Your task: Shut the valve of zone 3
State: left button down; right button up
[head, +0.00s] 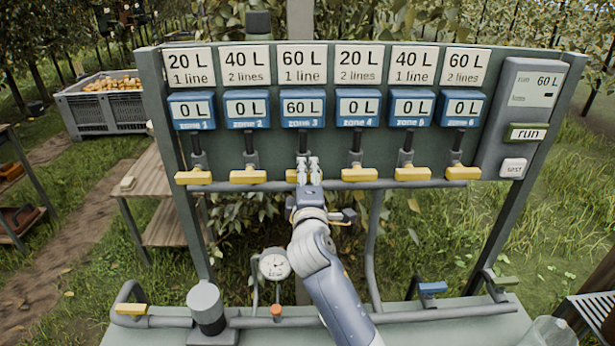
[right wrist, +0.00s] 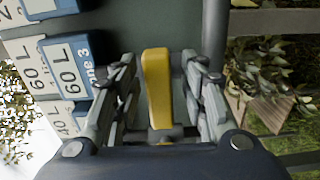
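The zone 3 valve has a yellow handle (right wrist: 158,85), mostly hidden behind my gripper in the head view, where a bit of it shows (head: 291,176). It lies crosswise, parallel to the pipe, like the neighbouring handles. The zone 3 meter (head: 303,107) above it reads 60 L, under a card (head: 301,65) saying 60 L, 1 line. My right gripper (head: 308,165) is at this valve. In the right wrist view its fingers (right wrist: 160,95) stand either side of the handle with visible gaps, so it is open. My left gripper is not in view.
Yellow handles of zone 2 (head: 247,177) and zone 4 (head: 359,175) sit close on either side. The other zone meters read 0 L. A control box (head: 528,115) with run and test buttons is at right. A gauge (head: 274,264) and lower pipes stand below.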

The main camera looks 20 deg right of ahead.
jog(key=v, duration=1.2)
